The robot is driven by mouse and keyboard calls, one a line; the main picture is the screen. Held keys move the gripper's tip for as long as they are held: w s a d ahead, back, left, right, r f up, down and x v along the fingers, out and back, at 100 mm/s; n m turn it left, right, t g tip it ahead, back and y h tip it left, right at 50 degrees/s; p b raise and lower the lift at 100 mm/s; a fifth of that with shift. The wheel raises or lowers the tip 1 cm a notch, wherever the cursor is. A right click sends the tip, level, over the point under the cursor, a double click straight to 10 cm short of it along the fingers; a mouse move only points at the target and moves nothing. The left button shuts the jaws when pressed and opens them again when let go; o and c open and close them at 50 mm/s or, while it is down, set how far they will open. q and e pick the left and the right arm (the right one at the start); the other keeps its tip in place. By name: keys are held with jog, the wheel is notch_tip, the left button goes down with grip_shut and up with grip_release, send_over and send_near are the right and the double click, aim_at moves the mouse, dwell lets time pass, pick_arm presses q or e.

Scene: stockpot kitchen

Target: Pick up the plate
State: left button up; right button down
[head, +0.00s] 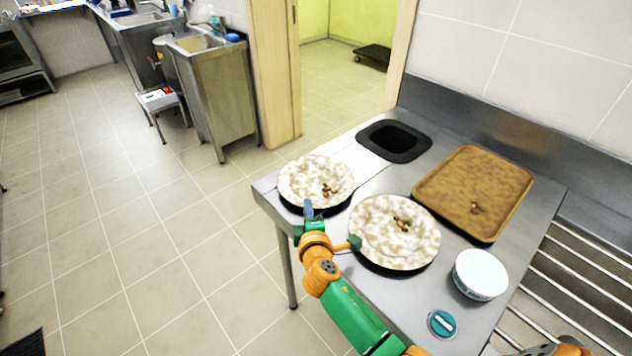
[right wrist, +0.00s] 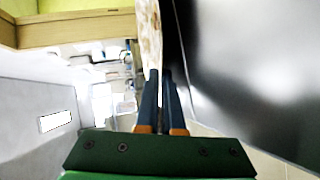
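A round cream plate with brown mottling (head: 305,172) lies at the left corner of the metal table, with small brown scraps on it. My right gripper (head: 308,208) reaches its near rim. In the right wrist view the plate (right wrist: 150,35) shows edge-on, and the fingers of the right gripper (right wrist: 160,80) are close together with the rim between their tips. I cannot tell whether the plate is clear of the table. A second similar plate (head: 385,245) with scraps lies to the right, beside my right arm. My left gripper is not in view.
A brown tray (head: 460,175), a black-rimmed opening (head: 393,138), a white bowl (head: 481,272) and a teal round object (head: 442,323) are on the table (head: 375,187). A wall stands behind. The floor left of the table is open.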

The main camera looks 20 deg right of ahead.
jog(key=shift+r, duration=0.1)
dwell(0.6)
notch_tip(320, 180, up, 10)
jog(key=p, duration=0.3)
jog(key=shift+w+d, duration=0.1)
dwell(0.4)
